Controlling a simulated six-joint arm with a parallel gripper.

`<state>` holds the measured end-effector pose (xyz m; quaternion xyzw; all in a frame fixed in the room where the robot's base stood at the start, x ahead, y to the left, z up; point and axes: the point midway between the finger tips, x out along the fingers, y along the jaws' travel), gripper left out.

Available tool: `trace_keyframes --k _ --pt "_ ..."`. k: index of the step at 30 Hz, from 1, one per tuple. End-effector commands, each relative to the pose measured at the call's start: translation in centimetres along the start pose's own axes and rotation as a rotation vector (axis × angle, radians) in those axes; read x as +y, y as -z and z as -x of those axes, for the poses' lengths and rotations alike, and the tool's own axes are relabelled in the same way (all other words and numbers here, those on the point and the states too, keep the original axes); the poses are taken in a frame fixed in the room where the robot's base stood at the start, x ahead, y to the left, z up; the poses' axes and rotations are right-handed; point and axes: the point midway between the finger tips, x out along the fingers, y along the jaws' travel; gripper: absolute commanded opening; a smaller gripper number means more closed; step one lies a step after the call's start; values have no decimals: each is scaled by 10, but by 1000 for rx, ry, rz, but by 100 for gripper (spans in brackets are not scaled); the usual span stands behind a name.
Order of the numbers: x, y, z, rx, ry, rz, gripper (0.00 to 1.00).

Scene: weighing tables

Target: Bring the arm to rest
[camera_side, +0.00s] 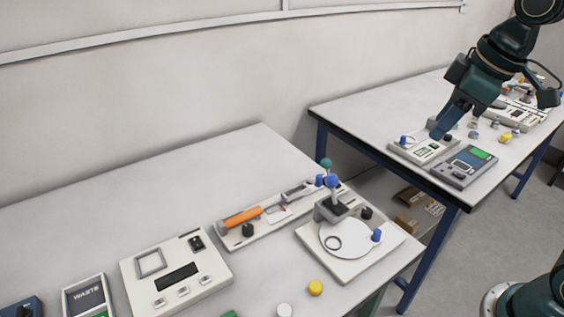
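My gripper (447,122) is at the upper right, at the lower end of my dark green arm. It points down and to the left, above the far table (352,121) and near a small panel with a blue knob. Its blue fingers look close together, but the view does not show whether they are open or shut. I see nothing clearly held in it.
The near table (95,225) carries a white device with a round plate (346,238), a panel with an orange handle (240,217), and a waste box (88,295). A grey meter (465,166) sits on the far table. A gap separates the tables.

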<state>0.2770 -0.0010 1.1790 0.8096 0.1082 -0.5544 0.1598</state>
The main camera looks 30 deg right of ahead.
Motion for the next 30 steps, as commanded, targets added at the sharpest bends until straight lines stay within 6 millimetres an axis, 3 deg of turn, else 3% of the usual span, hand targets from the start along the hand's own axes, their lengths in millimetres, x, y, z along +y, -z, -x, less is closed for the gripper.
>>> trace_keyframes --k 9,15,30 --pt "-27 -62 8 77 -20 -243 39" --pt "-37 -88 5 111 -22 -350 39" --pt "-41 -96 3 120 -22 -389 39"
